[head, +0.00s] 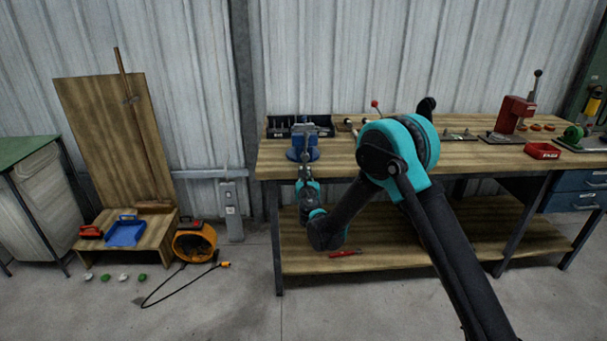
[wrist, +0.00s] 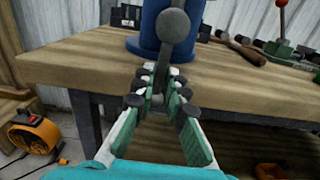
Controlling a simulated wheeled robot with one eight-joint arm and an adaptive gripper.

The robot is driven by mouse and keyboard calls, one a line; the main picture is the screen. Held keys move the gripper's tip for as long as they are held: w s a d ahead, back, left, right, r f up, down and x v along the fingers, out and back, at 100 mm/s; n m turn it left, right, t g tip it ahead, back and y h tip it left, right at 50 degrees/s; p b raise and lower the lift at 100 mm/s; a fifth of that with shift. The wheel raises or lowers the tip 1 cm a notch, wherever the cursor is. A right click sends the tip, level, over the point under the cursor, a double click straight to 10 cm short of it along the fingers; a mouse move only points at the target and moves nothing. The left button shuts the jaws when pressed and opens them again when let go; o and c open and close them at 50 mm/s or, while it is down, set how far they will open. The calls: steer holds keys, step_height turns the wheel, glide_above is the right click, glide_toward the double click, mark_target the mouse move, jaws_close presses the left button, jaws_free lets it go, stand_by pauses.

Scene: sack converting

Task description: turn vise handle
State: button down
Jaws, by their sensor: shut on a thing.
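The blue bench vise (head: 303,147) stands at the left front of the workbench. In the wrist view its blue body (wrist: 148,30) fills the top middle. The vise handle (wrist: 173,28) is a grey bar with a round ball end, standing nearly upright in front of the vise. My gripper (wrist: 160,78) is shut on the handle's lower part, just past the bench's front edge. In the head view my gripper (head: 303,178) is below and in front of the vise; the handle is too small to make out there. The fingers hide part of the bar.
The workbench (head: 340,155) edge lies close to my gripper. A dark tool tray (head: 284,131) is behind the vise, and a wooden-handled tool (wrist: 240,48) lies to its right. A red press (head: 513,115) stands farther right. An orange fan (head: 194,242) sits on the floor.

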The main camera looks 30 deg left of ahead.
steer(key=shift+w, duration=0.15)
steer(key=c, duration=1.5)
jaws_free()
steer(key=shift+c, duration=0.2)
steer(key=v, duration=1.2)
